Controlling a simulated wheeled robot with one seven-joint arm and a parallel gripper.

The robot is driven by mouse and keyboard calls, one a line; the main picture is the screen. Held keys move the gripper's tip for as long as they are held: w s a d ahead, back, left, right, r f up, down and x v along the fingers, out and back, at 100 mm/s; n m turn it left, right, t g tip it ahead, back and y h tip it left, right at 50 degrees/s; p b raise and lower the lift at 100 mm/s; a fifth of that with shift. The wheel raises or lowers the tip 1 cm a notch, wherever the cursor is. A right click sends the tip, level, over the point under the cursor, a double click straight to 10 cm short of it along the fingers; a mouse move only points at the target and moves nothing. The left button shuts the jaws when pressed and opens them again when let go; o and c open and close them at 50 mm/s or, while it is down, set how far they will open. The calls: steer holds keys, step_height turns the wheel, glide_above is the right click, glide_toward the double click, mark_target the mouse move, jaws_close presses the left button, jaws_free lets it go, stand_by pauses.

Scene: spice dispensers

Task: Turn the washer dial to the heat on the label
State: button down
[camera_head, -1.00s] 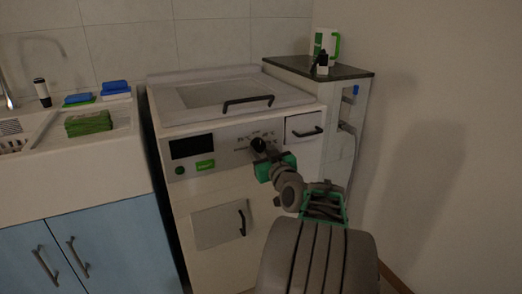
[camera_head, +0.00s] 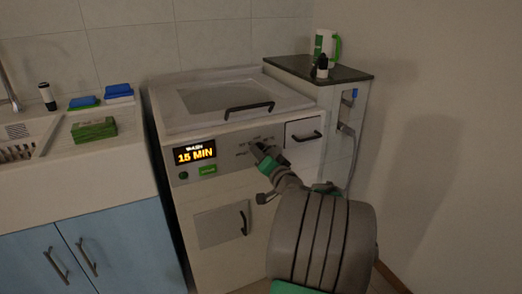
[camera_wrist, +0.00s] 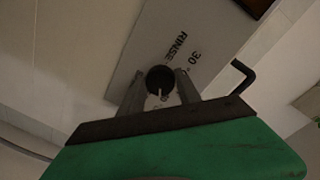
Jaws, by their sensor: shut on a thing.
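The washer (camera_head: 230,208) stands in the middle of the head view, its display (camera_head: 194,152) lit with yellow "15 MIN" under a small line that seems to read "WASH". The round dark dial (camera_wrist: 160,77) is clear in the wrist view, with a pale pointer mark towards the picture's bottom. The panel near it reads "RINSE" and "30"; other marks are partly hidden. My gripper (camera_wrist: 159,86) is shut on the dial, one finger on each side. In the head view my gripper (camera_head: 259,151) covers most of the dial. A green label (camera_head: 208,169) sits below the display.
A drawer (camera_head: 303,130) with a dark handle is just right of the dial. A dark-topped side counter (camera_head: 345,74) holds a white and green jug (camera_head: 327,48) and a small dark bottle (camera_head: 321,67). The sink counter (camera_head: 95,160) is at left.

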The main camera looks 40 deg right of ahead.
steer(key=shift+r+m+y+p, duration=0.1)
steer(key=shift+m+y+p, duration=0.05)
steer(key=shift+m+p, duration=1.55)
steer(key=shift+r+m+y+p, duration=0.15)
steer(key=shift+m+p, duration=1.1)
steer(key=shift+m, duration=0.75)
steer(key=shift+f, duration=0.1)
steer(key=c, duration=0.8)
jaws_free()
steer(key=shift+c, duration=0.2)
steer(key=v, duration=0.7)
steer(key=shift+s+p, duration=0.35)
steer(key=shift+s, duration=0.05)
